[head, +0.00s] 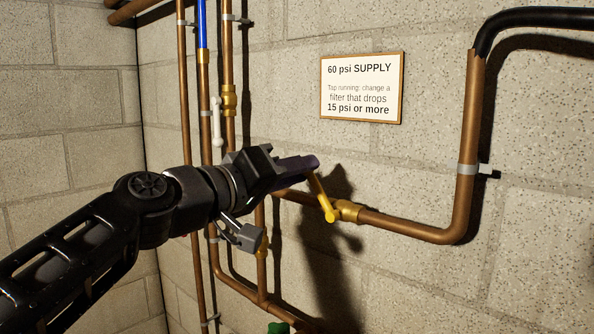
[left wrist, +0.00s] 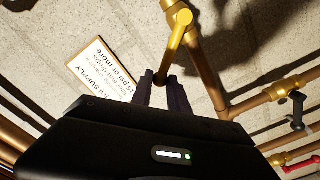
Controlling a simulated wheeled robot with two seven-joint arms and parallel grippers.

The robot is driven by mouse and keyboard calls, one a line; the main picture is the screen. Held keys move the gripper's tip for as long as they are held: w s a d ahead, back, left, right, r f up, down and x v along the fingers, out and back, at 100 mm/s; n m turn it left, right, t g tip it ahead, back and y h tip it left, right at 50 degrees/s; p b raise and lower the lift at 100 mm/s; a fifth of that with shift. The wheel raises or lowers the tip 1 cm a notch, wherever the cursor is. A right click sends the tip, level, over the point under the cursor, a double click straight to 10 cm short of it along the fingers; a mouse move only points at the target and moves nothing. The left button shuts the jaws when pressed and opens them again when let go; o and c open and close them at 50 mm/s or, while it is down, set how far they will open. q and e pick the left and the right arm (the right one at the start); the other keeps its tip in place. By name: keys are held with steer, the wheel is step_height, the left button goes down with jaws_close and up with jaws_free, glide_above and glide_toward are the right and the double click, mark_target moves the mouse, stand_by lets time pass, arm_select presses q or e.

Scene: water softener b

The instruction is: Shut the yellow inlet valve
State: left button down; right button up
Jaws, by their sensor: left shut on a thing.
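The yellow inlet valve's lever (head: 322,197) rises up and left from the brass valve body (head: 347,211) on a copper pipe along the wall. The lever stands at an angle to the pipe, roughly crosswise. In the left wrist view the lever (left wrist: 175,42) runs down from the valve body to between the two dark fingers. My left gripper (head: 314,163) is shut on the lever's free end; the fingers (left wrist: 163,92) hide its tip. My right gripper is in neither view.
A sign (head: 362,88) hangs on the block wall above the valve. Vertical copper pipes with a white lever (head: 216,122) stand left of the gripper. A black-lever valve (left wrist: 297,110) and a red lever (left wrist: 302,163) show in the wrist view.

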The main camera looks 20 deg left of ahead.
arm_select(q)
steer(key=shift+s+d+r+p, duration=0.2)
steer(key=shift+d+r+p, duration=0.15)
steer(key=shift+d, duration=0.2)
steer(key=shift+s+d+r+p, duration=0.15)
steer(key=shift+d+r+p, duration=0.15)
steer(key=shift+d, duration=0.2)
steer(key=shift+d+r, duration=0.1)
steer(key=shift+d, duration=0.05)
steer(key=shift+s+d+r, duration=0.1)
steer(key=shift+d, duration=0.1)
steer(key=c, duration=2.2)
jaws_free()
steer(key=shift+s+d+p, duration=0.3)
steer(key=shift+d+p, duration=0.1)
steer(key=shift+d, duration=0.5)
steer(key=c, duration=2.2)
jaws_free()
steer(key=c, duration=2.2)
jaws_free()
steer(key=c, duration=1.1)
jaws_free()
steer(key=shift+r, duration=0.1)
